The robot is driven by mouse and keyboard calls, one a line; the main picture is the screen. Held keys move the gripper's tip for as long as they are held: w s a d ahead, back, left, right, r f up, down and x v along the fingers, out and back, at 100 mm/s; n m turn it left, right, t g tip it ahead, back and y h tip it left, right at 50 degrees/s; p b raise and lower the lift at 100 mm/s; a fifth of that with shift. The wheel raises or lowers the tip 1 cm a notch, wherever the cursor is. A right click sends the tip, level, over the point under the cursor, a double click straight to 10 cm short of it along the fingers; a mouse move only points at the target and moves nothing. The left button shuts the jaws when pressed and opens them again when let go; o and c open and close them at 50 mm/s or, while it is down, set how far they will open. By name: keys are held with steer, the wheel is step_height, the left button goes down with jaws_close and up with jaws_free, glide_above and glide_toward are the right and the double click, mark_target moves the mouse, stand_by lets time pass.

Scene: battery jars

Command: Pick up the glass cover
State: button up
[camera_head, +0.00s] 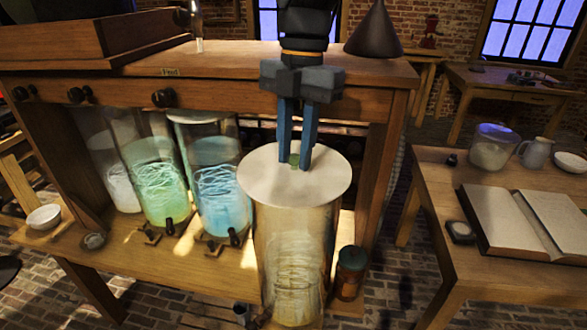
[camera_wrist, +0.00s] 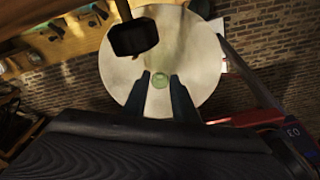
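My gripper (camera_head: 298,160) points down from above, one blue finger on each side of the knob. In the wrist view, the fingertips (camera_wrist: 160,76) flank the knob closely. I cannot tell whether they press on it.
Several glass jars with green, blue and whitish contents stand behind left; one is a blue jar (camera_head: 222,175). A brown canister (camera_head: 349,272) stands right of the front jar. A wooden shelf (camera_head: 230,65) runs behind my gripper. A side table holds an open book (camera_head: 535,220) and a jug (camera_head: 534,152).

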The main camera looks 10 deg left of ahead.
jaws_close()
steer(key=shift+r, duration=0.1)
